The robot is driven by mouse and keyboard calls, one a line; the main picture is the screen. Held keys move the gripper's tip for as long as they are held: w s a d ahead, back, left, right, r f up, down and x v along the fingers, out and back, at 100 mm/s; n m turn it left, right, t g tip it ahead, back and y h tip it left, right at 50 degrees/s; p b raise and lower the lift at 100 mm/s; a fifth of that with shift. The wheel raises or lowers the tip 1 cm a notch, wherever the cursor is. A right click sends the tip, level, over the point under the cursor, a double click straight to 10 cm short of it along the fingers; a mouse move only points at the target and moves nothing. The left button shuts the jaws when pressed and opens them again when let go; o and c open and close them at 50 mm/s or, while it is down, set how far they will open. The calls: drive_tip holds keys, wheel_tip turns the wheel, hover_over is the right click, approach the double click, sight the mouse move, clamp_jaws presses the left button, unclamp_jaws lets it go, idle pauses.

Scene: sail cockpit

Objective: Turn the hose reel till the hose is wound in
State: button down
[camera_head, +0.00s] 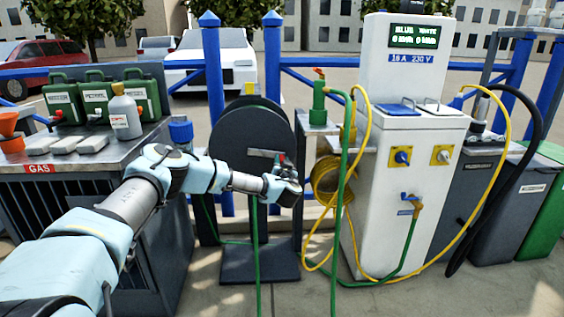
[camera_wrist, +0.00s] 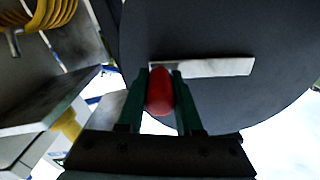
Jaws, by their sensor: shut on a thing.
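The hose reel (camera_head: 232,128) is a dark round disc on a stand with a flat base plate (camera_head: 258,262). Its metal crank bar (camera_wrist: 215,67) lies across the disc face, with a red handle knob (camera_wrist: 160,92) at its end. My gripper (camera_wrist: 160,98) is shut on the red knob, one green finger on each side of it. In the head view my gripper (camera_head: 282,162) is in front of the right part of the disc. A green hose (camera_head: 257,240) hangs down from the reel to the ground. Most of the reel's drum is hidden behind the disc.
A white power pedestal (camera_head: 375,200) with a coiled yellow cable (camera_head: 326,180) stands right of the reel. A gas cabinet (camera_head: 95,160) carrying green canisters (camera_head: 97,95) is on the left. Blue posts and rails (camera_head: 272,60) run behind.

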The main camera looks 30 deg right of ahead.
drive_tip(key=shift+f, duration=0.1)
idle(0.6)
drive_tip(key=shift+a+f+m+p, duration=0.1)
drive_tip(key=shift+f+m+p, duration=0.25)
drive_tip(key=shift+f+m, duration=0.5)
drive_tip(key=w+a+f+m+b, duration=0.2)
drive_tip(key=a+f+m+b, duration=0.1)
drive_tip(key=a+m, duration=0.2)
drive_tip(key=w+a+f+m+b, duration=0.2)
drive_tip(key=a+f+m, duration=0.2)
drive_tip(key=m, duration=0.5)
drive_tip(key=shift+w+a+f+b, duration=0.15)
drive_tip(key=shift+w+a+b, duration=0.2)
drive_tip(key=shift+a+b, duration=0.1)
drive_tip(key=shift+m, duration=0.25)
drive_tip(key=c, duration=0.6)
unclamp_jaws()
drive_tip(key=shift+o, duration=0.2)
